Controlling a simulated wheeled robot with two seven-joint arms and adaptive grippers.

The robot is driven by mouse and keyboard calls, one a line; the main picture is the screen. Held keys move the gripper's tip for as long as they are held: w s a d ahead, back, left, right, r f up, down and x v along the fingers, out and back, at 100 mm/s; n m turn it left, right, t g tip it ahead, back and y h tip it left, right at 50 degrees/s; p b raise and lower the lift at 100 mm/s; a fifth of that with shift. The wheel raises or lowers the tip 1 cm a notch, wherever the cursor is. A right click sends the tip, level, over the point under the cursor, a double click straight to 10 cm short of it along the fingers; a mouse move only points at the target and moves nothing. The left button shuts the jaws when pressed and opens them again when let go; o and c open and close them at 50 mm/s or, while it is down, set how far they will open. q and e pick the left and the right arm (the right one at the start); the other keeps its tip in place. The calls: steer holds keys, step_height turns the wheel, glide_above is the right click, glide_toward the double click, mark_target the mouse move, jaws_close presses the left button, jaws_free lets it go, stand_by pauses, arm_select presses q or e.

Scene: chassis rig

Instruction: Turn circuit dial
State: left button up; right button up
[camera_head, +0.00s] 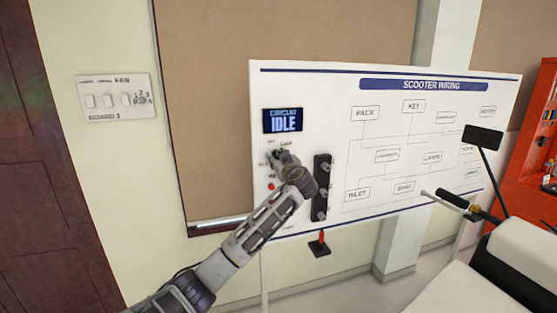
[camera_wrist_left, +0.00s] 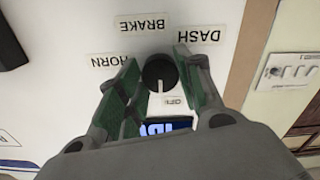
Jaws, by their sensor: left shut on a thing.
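The circuit dial (camera_wrist_left: 160,72) is a round black knob on the white board. In the left wrist view, labels HORN, BRAKE, DASH and OFF surround it, and its white mark faces the OFF side. My left gripper (camera_wrist_left: 158,82) has its green-padded fingers on either side of the dial and is shut on it. In the head view my left gripper (camera_head: 277,158) is at the board below the display (camera_head: 283,120), which reads CIRCUIT IDLE, and it hides the dial. My right gripper is in neither view.
The SCOOTER WIRING board (camera_head: 340,85) carries a red button (camera_head: 271,187) and a black strip with knobs (camera_head: 322,187) close to my left wrist. A switch panel (camera_head: 117,97) is on the left wall. A scooter (camera_head: 490,245) stands at the right.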

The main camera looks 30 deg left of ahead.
arm_select(q)
steer(key=shift+f+m+b, duration=0.15)
steer(key=shift+m+b, duration=0.65)
steer(key=shift+b, duration=0.1)
steer(key=shift+m+b, duration=0.3)
steer(key=shift+m, duration=3.1)
steer(key=shift+p, duration=0.3)
steer(key=o, duration=1)
steer(key=shift+o, duration=0.2)
